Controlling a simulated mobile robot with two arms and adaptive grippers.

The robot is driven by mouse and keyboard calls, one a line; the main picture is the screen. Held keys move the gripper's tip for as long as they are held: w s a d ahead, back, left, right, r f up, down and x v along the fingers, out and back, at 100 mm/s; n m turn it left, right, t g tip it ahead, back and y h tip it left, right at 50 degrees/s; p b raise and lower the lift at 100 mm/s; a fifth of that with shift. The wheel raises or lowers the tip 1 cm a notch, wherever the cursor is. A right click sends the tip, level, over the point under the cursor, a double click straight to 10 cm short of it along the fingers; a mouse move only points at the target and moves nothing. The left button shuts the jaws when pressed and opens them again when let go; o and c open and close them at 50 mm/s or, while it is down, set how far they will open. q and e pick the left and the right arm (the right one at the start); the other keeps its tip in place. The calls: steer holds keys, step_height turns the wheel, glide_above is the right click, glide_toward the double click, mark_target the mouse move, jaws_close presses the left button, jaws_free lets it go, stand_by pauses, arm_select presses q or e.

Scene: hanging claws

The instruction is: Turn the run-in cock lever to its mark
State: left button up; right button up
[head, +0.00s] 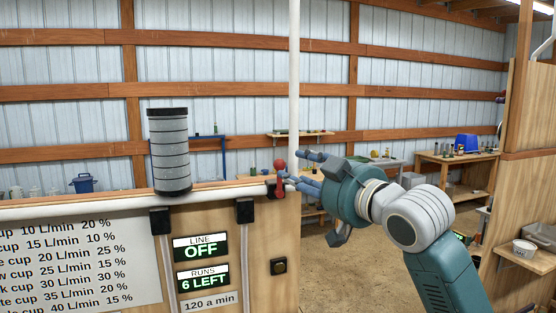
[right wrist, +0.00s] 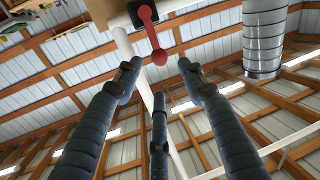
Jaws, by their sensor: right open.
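The run-in cock lever (head: 279,166) is red with a ball knob and stands upright at the right end of the counter panel. It also shows in the right wrist view (right wrist: 152,36), with its pivot on a dark mount and its knob toward the fingers. My right gripper (head: 304,171) is just right of the lever. In the right wrist view its three blue fingers (right wrist: 159,82) are spread apart, with the knob just beyond the space between their tips; I see no clear contact. I cannot make out the lever's mark. My left gripper is not in view.
A grey banded cylinder (head: 170,155) stands on the ledge left of the lever. Below are a LINE OFF display (head: 200,248), a RUNS 6 LEFT display (head: 202,280) and a black button (head: 279,266). A white vertical pipe (head: 294,80) rises close behind the lever.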

mark_target(283, 165)
steer(key=p+x, duration=0.2)
steer(key=x, duration=0.3)
steer(key=shift+w+a+r, duration=0.1)
steer(key=shift+w+a, duration=0.1)
steer(key=p+x, duration=0.1)
steer(key=x, duration=0.2)
steer(key=shift+p, duration=0.35)
steer(key=shift+w+f, duration=0.1)
steer(key=shift+f, duration=0.15)
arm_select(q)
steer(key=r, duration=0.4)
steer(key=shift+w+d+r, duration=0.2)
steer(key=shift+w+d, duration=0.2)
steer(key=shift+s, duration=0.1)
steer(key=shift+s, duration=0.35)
arm_select(e)
jaws_close()
